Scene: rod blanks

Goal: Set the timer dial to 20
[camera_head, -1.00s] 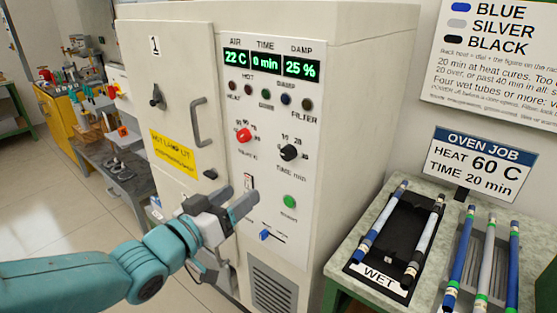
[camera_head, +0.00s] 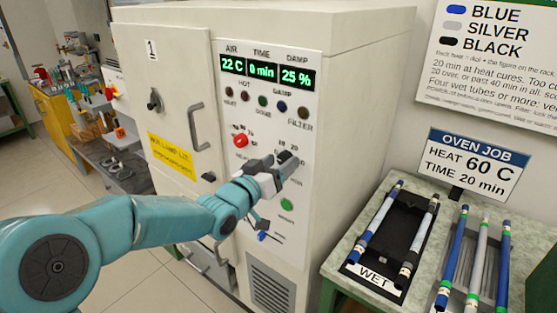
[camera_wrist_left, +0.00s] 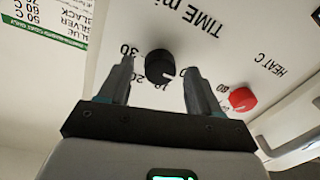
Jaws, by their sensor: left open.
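The timer dial (camera_wrist_left: 160,64) is a round black knob on the white oven panel. In the left wrist view it sits between my two open fingers, with the numbers 10, 20 and 30 around it. Its white mark is on the lower right side, near the 10 and away from the 20 and 30. My left gripper (camera_head: 284,168) is open in front of the dial and hides most of it in the head view; it also shows in the left wrist view (camera_wrist_left: 157,80). I cannot tell whether the fingers touch the knob. The time display (camera_head: 262,71) reads 0 min.
The red heat dial (camera_head: 240,141) is left of the gripper; a green button (camera_head: 287,204) and blue slider (camera_head: 263,236) are below. The oven door handle (camera_head: 198,127) sticks out further left. A bench (camera_head: 345,252) with a black WET rack (camera_head: 403,228) and rods stands right.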

